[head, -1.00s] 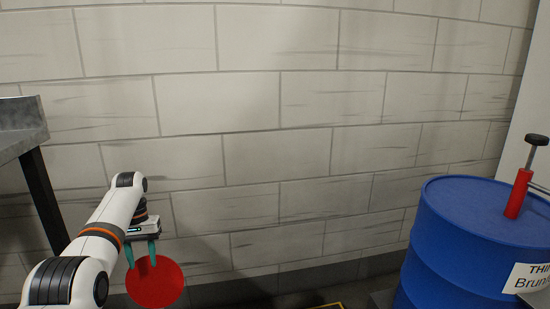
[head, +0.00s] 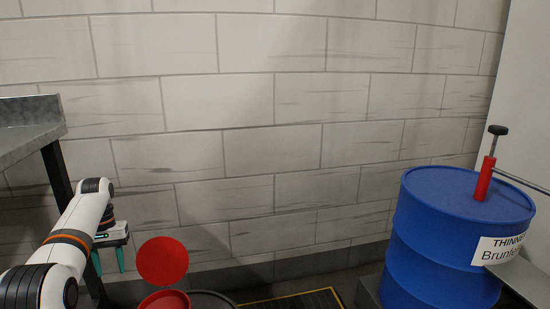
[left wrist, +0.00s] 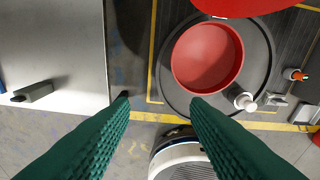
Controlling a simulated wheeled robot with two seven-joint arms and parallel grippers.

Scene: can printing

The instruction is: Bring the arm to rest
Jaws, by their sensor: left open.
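My left arm comes in from the left in the head view, and its gripper (head: 108,262) hangs with its two teal fingers pointing down, apart and with nothing between them. In the left wrist view its fingers (left wrist: 160,100) are spread wide and empty. A red disc (head: 162,260) is to the right of the gripper, apart from it in the picture. My right gripper is not in either view.
Below the disc is a round red container (head: 164,300); the left wrist view shows it open (left wrist: 207,58) on a dark round base. A grey table (head: 25,140) stands left, a blue drum (head: 440,245) with a red pump (head: 485,180) right. A tiled wall is behind.

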